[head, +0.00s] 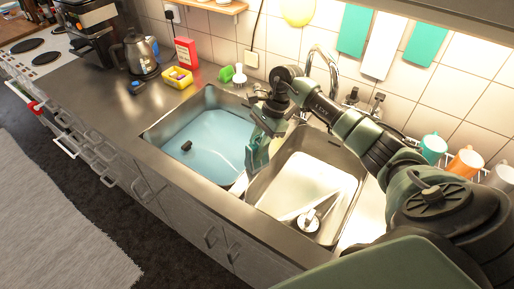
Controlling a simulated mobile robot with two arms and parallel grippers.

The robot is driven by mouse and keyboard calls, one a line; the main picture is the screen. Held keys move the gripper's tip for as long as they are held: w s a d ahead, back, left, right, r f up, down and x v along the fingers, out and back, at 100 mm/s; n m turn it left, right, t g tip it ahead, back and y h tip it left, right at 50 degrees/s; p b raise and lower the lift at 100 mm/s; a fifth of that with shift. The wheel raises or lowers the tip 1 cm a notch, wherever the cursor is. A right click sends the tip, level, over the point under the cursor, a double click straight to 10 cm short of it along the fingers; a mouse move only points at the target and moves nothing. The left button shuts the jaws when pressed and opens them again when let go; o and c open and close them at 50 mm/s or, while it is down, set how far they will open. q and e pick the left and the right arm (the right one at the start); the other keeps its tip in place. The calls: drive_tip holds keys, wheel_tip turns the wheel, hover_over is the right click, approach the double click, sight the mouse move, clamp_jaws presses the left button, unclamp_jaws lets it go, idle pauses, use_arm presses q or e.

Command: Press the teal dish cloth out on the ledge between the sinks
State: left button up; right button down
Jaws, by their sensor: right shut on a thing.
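My right gripper (258,165) points down over the ledge between the two sinks, at the right edge of the water-filled left sink. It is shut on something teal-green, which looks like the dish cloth. The cloth is mostly hidden by the fingers, and its outline is hard to tell from the green gripper. How flat it lies cannot be told. The left sink (212,125) holds bluish water with a small dark object in it. The right sink (325,165) has no water and holds a whitish object with a round top (308,221). My left gripper is not in view.
A tap (322,58) rises behind the sinks. A green item and a white brush (239,76) stand behind the left sink. A kettle (139,52), yellow tub (178,77) and red box (186,50) stand left. Mugs (432,147) stand at right. Counter left of the sinks is partly clear.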

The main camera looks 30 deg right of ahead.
drive_tip(key=shift+s+a+f+b, duration=0.1)
drive_tip(key=shift+s+f+b, duration=0.15)
drive_tip(key=shift+f+b, duration=0.15)
idle(1.3)
drive_tip(key=shift+r, duration=0.1)
drive_tip(key=shift+w+r+p, duration=0.25)
drive_tip(key=shift+r+p, duration=0.3)
drive_tip(key=shift+r, duration=0.65)
drive_tip(key=shift+r+p, duration=0.9)
drive_tip(key=shift+r, duration=1.6)
